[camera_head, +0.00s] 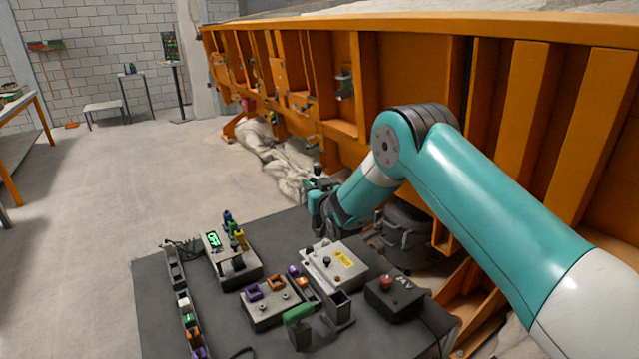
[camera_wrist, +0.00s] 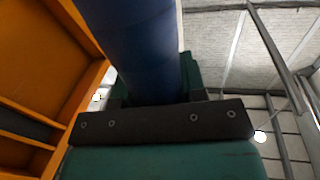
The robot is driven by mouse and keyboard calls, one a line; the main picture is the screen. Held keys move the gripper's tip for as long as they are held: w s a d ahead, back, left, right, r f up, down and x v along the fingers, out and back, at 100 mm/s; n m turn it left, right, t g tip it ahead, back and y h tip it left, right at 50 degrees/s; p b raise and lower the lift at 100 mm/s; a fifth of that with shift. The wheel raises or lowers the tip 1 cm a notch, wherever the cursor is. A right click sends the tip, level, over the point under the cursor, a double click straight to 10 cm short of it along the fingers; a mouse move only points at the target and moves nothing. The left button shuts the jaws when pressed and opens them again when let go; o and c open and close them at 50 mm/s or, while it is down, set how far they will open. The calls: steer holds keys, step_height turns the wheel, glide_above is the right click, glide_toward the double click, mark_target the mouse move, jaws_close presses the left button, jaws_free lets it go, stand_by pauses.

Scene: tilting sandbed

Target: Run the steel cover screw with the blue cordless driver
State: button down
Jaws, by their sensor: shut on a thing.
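My gripper (camera_head: 318,207) is at the far edge of the dark table, above and beyond the grey box with a yellow label. In the wrist view my gripper (camera_wrist: 152,92) is shut on the blue cordless driver (camera_wrist: 130,45), whose thick blue body rises between the green-edged fingers. The driver's tip is not in the wrist view, and the arm mostly hides the driver in the head view. The grey box (camera_head: 345,279) carries small dark knobs or screws on top. I cannot tell which of them is the steel cover screw.
The dark table (camera_head: 165,325) also bears a box with a green display (camera_head: 213,240), a block with purple and orange pieces (camera_head: 262,311), a green-handled item (camera_head: 298,315) and a red-button box (camera_head: 395,297). The orange sandbed frame (camera_head: 430,75) stands close behind. Open floor lies left.

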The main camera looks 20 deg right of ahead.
steer(key=shift+a+b, duration=0.3)
steer(key=shift+a, duration=0.25)
step_height(320, 180, down, 6)
steer(key=b, duration=0.6)
steer(key=shift+s+r, duration=0.1)
steer(key=shift+r, duration=0.15)
steer(key=shift+d+b, duration=0.1)
steer(key=shift+b, duration=0.35)
